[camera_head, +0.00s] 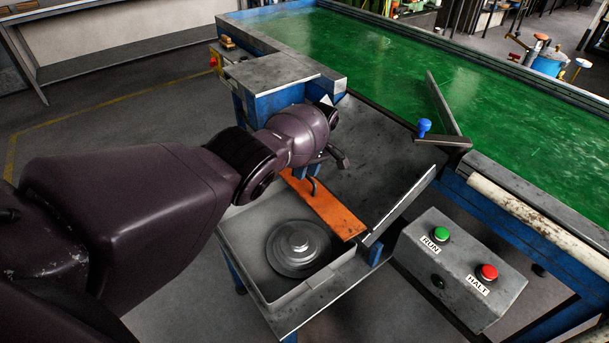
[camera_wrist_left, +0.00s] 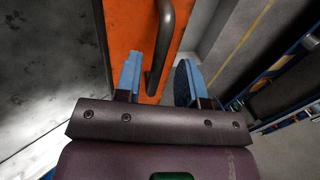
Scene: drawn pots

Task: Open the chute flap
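The orange chute flap (camera_head: 335,214) lies across the lower end of the grey metal chute (camera_head: 375,170), above a tray. It has a dark bar handle (camera_head: 313,187). My left gripper (camera_head: 307,172) is over the flap's far part, close to the handle. In the left wrist view the gripper (camera_wrist_left: 159,62) is open, with its blue fingers apart. The handle (camera_wrist_left: 163,45) stands between them, nearer the left finger, with gaps visible. The orange flap (camera_wrist_left: 133,25) is behind it. My arm hides the flap's far end in the head view. My right gripper is not in view.
A grey tray (camera_head: 283,300) below the flap holds a round metal pot or lid (camera_head: 300,245). A control box (camera_head: 460,270) with green and red buttons stands at right. A blue-knobbed lever (camera_head: 424,127) sits beside the green conveyor (camera_head: 380,70). Floor at left is clear.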

